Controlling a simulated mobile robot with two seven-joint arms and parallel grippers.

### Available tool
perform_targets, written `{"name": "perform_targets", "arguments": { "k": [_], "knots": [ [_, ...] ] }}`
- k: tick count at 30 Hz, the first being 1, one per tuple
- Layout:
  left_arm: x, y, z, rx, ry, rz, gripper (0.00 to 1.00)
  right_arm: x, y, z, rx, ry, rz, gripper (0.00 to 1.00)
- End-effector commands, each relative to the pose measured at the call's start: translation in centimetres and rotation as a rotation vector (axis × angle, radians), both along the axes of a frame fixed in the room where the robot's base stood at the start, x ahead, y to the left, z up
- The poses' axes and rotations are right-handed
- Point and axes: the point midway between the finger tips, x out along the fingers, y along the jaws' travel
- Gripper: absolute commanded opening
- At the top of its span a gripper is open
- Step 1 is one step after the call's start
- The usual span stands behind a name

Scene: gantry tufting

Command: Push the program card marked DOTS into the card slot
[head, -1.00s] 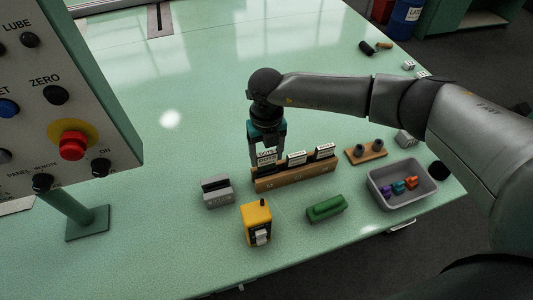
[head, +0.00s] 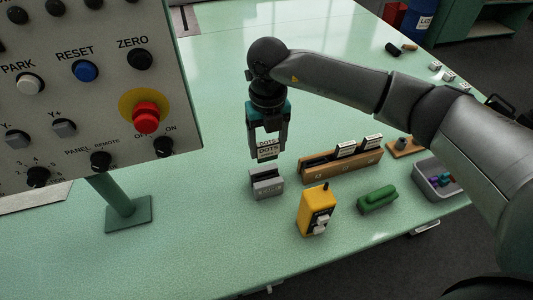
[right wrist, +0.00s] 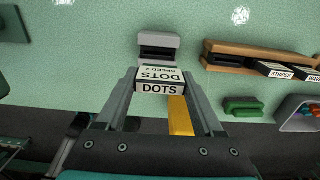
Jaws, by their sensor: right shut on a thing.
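My right gripper (head: 267,148) is shut on the program card marked DOTS (head: 267,153). It holds the card upright in the air, label facing the head camera. The card also shows between the fingers in the right wrist view (right wrist: 159,86). The card slot is in a small grey block (head: 266,188) on the table, just below the card in the head view. In the right wrist view the grey block (right wrist: 158,42) shows a dark slot beyond the card. The card is apart from the block. My left gripper is not in view.
A wooden rack (head: 345,165) with two other cards stands right of the block. A yellow device (head: 314,212) and a green handle-like piece (head: 377,200) lie in front. A grey bin (head: 433,184) is at the right. A control panel (head: 90,85) with buttons rises at the left.

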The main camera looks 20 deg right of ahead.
Motion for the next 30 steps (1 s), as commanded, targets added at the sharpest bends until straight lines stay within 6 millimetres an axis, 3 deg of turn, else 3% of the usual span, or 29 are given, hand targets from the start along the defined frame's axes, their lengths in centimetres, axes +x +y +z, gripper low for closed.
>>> {"name": "perform_targets", "arguments": {
  "k": [13, 30],
  "knots": [
    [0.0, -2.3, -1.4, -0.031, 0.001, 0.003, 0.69, 0.0, -0.1, -1.0, -0.002, -0.002, -0.001, 0.02],
    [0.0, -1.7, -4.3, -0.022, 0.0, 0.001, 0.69, 0.0, -0.1, -5.0, -0.001, -0.002, 0.001, 0.02]
  ]
}}
